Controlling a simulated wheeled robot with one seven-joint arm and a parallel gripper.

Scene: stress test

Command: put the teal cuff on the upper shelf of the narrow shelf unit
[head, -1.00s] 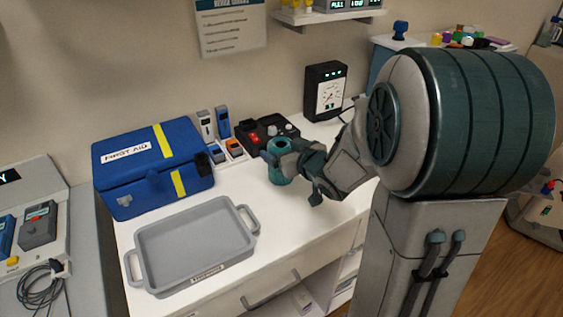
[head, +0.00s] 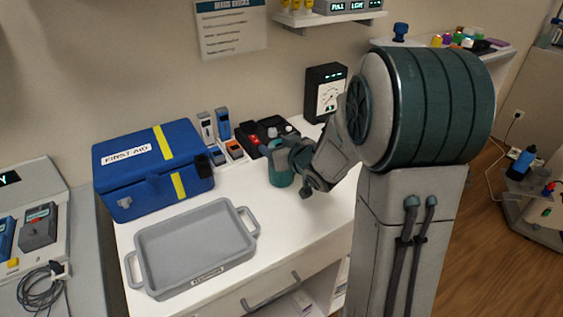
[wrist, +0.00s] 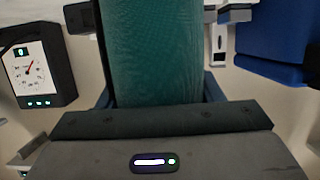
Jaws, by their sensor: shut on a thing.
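The teal cuff (head: 280,175) is a rounded teal roll above or on the white counter, right of the first aid box. I cannot tell whether its bottom touches the counter. My gripper (head: 283,156) is shut on it, and its fingers and wrist cover part of its upper right side. In the wrist view the cuff (wrist: 155,50) fills the middle between the fingers of my gripper (wrist: 155,95). I cannot tell for sure which furniture is the narrow shelf unit; my arm hides much of the right side.
The white counter (head: 305,215) also bears a blue first aid box (head: 140,185), a grey tray (head: 190,243), small devices (head: 235,150) and a black gauge (head: 325,92). A wall shelf (head: 330,17) hangs above. Small coloured things stand on a surface (head: 505,52) at back right. A cart (head: 535,195) stands at right.

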